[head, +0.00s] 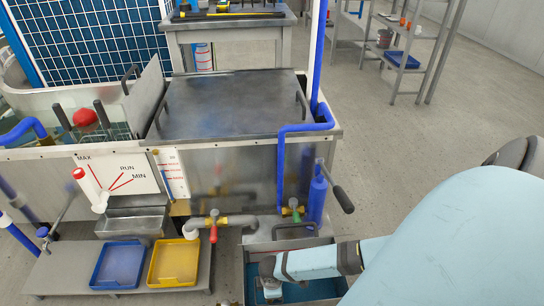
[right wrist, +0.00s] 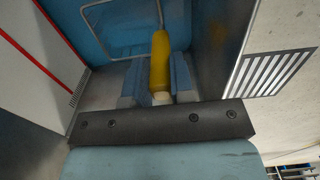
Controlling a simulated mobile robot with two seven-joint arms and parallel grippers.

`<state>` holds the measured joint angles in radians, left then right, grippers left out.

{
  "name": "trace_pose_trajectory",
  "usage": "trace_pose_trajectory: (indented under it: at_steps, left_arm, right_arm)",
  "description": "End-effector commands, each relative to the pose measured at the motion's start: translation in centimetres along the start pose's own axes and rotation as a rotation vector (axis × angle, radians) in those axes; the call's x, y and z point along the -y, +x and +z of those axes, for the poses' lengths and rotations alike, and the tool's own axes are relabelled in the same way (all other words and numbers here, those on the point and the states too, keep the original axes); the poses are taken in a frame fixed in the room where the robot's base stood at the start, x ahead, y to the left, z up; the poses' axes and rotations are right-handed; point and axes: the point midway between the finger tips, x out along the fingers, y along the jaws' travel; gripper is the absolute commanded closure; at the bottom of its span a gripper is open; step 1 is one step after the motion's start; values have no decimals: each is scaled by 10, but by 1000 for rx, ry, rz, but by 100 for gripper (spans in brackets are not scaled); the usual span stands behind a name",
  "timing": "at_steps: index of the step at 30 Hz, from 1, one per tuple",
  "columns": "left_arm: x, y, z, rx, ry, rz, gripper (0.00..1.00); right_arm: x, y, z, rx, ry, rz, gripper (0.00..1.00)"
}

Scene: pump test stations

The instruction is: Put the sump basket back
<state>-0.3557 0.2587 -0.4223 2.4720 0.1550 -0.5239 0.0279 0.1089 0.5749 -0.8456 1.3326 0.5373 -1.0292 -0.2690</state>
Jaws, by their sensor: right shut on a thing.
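My right gripper (head: 270,290) reaches down into a blue-lined sump (head: 322,288) at the lower middle of the head view. In the right wrist view my right gripper (right wrist: 158,80) is shut on an upright yellow handle (right wrist: 160,60), which lies between its two grey-blue fingers. I take the handle as the sump basket's; the basket body is not clearly seen in either view. A pale thin loop (right wrist: 128,55) shows behind the handle against the blue; I cannot tell whether it belongs to the basket. My left gripper is not in view.
A metal tank lid (head: 235,105) with handles lies behind the sump. Pipes with a red-handled valve (head: 213,226) and a blue cylinder with a black lever (head: 343,199) stand close by. Blue (head: 119,265) and yellow (head: 174,263) trays sit left. Floor at right is open.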

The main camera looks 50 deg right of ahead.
Motion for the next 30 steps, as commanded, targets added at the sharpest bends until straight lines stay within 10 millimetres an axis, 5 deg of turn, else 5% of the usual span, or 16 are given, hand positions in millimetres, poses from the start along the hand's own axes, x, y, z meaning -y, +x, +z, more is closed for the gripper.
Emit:
trace_pose_trajectory:
  at_steps: [5, 6, 9, 19, 30]
  left_arm:
    - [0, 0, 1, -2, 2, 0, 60]
    - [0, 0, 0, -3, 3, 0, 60]
    - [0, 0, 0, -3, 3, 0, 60]
    - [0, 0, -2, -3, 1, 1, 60]
    - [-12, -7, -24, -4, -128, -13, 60]
  right_arm:
    - [0, 4, 0, 0, 1, 0, 100]
    - [0, 4, 0, 1, 1, 0, 71]
    - [0, 3, 0, 0, 0, 0, 52]
    - [0, -2, 0, 0, -1, 1, 52]
    - [0, -76, 0, -1, 0, 0, 52]
